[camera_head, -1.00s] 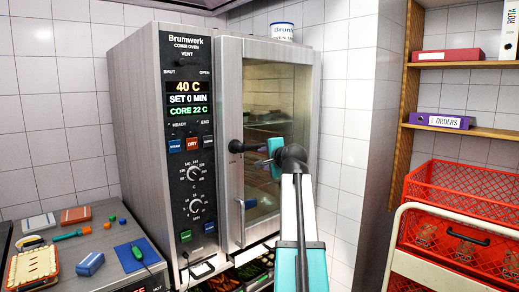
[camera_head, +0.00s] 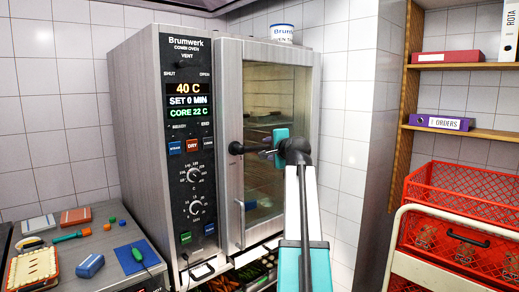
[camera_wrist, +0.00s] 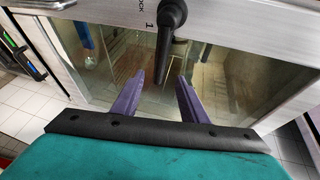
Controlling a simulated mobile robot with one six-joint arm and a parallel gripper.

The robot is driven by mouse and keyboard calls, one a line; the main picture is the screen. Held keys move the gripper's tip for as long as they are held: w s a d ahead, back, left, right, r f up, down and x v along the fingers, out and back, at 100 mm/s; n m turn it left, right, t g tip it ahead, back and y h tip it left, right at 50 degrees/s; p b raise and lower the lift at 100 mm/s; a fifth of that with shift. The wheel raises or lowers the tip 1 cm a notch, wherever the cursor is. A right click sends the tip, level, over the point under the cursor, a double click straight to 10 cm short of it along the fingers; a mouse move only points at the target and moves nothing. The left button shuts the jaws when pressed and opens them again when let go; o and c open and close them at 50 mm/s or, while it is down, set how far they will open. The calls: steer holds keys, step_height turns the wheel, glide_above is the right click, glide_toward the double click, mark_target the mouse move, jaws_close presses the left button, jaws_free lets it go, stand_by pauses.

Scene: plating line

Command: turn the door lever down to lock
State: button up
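The black door lever (camera_head: 252,148) sits on the left edge of the combi oven's glass door (camera_head: 262,190) and points right, about level. In the head view my gripper (camera_head: 280,140) is just right of the lever's end. Its fingers are mostly hidden there, and I cannot tell whether they touch the lever.
The oven's control panel (camera_head: 190,130) is left of the door, and a vertical bar handle (camera_head: 240,224) is below the lever. A counter (camera_head: 100,243) with small items is at the left. Red crates (camera_head: 462,190) and a wooden shelf (camera_head: 480,132) stand at the right.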

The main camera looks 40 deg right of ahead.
mark_target(260, 148)
steer(key=p+x, duration=0.2)
steer(key=x, duration=0.9)
steer(key=shift+w+d, duration=0.1)
steer(key=shift+w, duration=0.15)
jaws_close()
